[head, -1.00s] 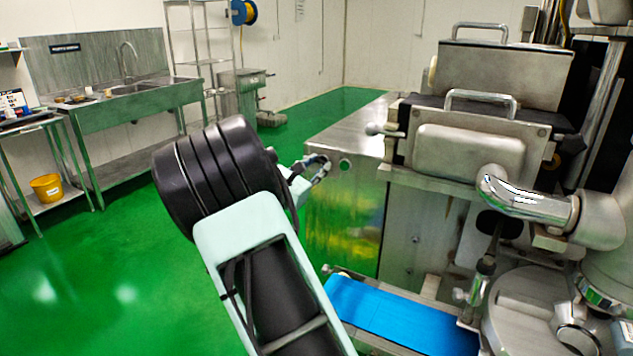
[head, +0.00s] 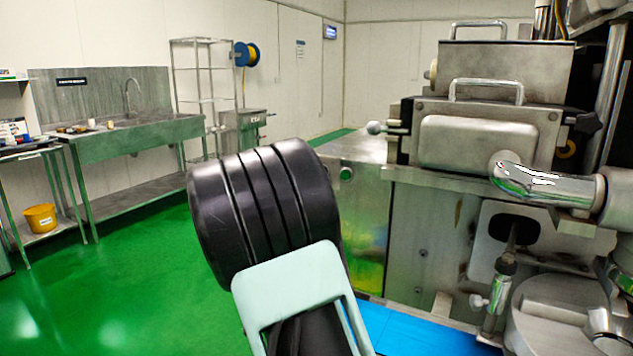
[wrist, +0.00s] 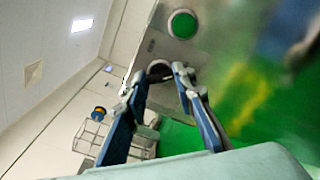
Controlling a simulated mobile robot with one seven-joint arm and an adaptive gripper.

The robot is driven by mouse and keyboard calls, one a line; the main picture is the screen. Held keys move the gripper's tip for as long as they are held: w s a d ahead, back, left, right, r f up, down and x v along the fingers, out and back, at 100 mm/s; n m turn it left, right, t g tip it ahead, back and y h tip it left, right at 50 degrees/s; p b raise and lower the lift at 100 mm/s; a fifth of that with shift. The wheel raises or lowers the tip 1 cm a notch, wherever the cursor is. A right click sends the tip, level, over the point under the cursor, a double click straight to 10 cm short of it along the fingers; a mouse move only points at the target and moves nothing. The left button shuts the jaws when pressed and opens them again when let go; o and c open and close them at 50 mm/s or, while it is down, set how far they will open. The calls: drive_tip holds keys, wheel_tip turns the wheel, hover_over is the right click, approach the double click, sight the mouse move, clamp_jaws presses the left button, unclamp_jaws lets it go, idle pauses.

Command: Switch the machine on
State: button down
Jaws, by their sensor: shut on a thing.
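The machine (head: 415,235) is a steel encrusting machine at the right of the head view. A green round button (head: 346,173) sits on its side cabinet, and it also shows close up in the wrist view (wrist: 183,24). In the wrist view my gripper (wrist: 158,76) has its two fingertips on either side of a small dark round knob (wrist: 159,69) on the steel panel, beside the green button. The fingers are shut on this knob, though its details are blurred. In the head view my black and pale arm hides the gripper and the knob.
A blue conveyor belt (head: 385,330) runs low at the machine's front. A steel sink bench (head: 140,135), a wire rack (head: 200,80) and a yellow bucket (head: 40,217) stand at the left. The green floor (head: 140,270) between is clear.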

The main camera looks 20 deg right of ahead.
idle(0.3)
drive_tip(key=c, duration=1.6)
unclamp_jaws()
drive_tip(key=v, duration=1.2)
drive_tip(key=shift+s, duration=0.15)
